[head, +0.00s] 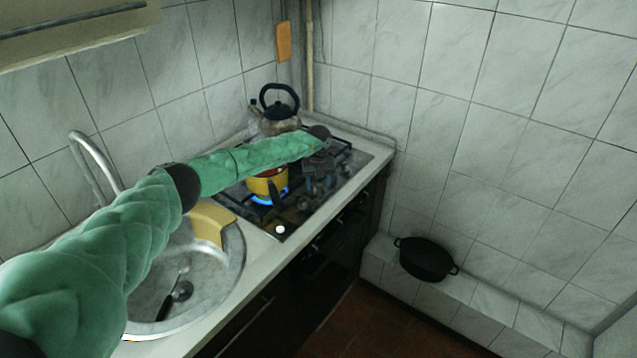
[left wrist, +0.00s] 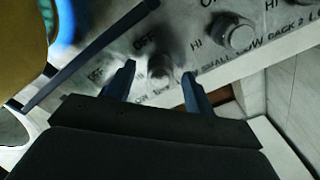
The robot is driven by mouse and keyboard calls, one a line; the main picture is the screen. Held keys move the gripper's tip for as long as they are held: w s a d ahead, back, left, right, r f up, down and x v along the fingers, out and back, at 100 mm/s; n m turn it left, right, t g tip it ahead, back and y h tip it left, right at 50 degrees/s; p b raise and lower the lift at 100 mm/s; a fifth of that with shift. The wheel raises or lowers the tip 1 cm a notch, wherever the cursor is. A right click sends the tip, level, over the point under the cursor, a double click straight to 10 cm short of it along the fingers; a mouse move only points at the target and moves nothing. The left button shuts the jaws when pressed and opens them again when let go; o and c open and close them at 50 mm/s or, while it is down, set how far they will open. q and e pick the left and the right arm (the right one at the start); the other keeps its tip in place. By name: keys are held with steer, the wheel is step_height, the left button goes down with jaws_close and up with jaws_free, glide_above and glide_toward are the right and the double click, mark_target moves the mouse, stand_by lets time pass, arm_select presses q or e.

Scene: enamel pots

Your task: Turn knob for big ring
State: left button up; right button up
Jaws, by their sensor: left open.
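My left gripper (head: 318,180) is over the right part of the stove (head: 340,183) in the head view. In the left wrist view its two fingers (left wrist: 159,76) are open, one on each side of a small round knob (left wrist: 160,66). Whether they touch it I cannot tell. A second, grey knob (left wrist: 236,36) stands to its right, and part of another shows at the top right edge. The panel carries "OFF", "HI", "SMALL", "LOW" and "BACK 2"; the big ring's label is not readable. A blue flame (head: 268,198) burns under the yellow pot (head: 266,184). My right gripper is not in view.
A kettle (head: 280,113) stands at the back of the stove. A sink (head: 222,272) with a ladle and a yellow board (head: 209,222) lies left. A black pan (head: 427,259) rests on a tiled ledge right.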

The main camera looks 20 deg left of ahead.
arm_select(q)
steer(key=shift+f, duration=0.25)
steer(key=c, duration=1)
